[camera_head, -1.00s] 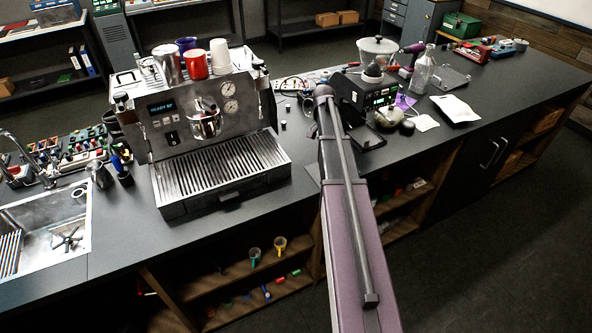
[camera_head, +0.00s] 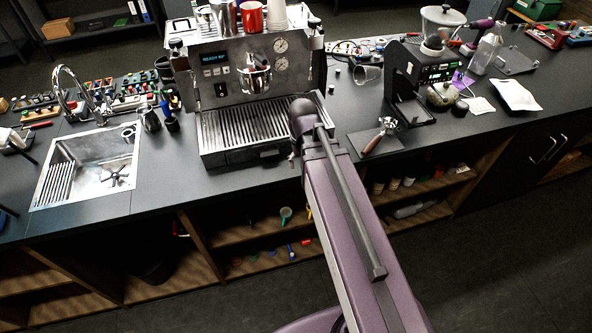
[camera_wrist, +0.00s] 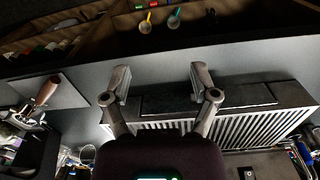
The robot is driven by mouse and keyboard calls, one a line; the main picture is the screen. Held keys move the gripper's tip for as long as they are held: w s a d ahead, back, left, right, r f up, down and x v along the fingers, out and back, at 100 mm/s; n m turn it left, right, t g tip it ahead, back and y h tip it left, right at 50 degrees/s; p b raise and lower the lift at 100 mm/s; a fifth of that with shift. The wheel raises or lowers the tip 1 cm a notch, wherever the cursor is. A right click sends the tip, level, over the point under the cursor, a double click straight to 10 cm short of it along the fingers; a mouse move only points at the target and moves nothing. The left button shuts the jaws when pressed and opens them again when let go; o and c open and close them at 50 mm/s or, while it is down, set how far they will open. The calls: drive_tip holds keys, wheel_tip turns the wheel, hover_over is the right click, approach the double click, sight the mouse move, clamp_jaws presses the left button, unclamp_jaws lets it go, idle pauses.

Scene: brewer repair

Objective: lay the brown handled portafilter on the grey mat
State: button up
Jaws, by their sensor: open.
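The portafilter (camera_head: 374,140) has a brown handle and a metal head. It lies on the grey mat (camera_head: 392,147), right of the coffee machine, with its handle toward the bench's front edge. In the wrist view the portafilter (camera_wrist: 46,92) and the mat (camera_wrist: 68,97) show at the left. My gripper (camera_wrist: 160,84) is open and empty, its fingers apart above the front of the machine's drip tray, to one side of the portafilter and not touching it. In the head view my arm hides most of the gripper.
The coffee machine (camera_head: 236,75) with its drip tray (camera_head: 232,122) stands left of the mat. A black grinder (camera_head: 420,75) stands just behind the mat. A glass (camera_head: 367,75) lies behind it. The sink (camera_head: 88,170) is at the left.

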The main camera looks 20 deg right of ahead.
drive_tip(key=s+a+n, duration=0.1)
drive_tip(key=s+a, duration=0.1)
drive_tip(key=a, duration=0.1)
drive_tip(key=shift+s, duration=0.3)
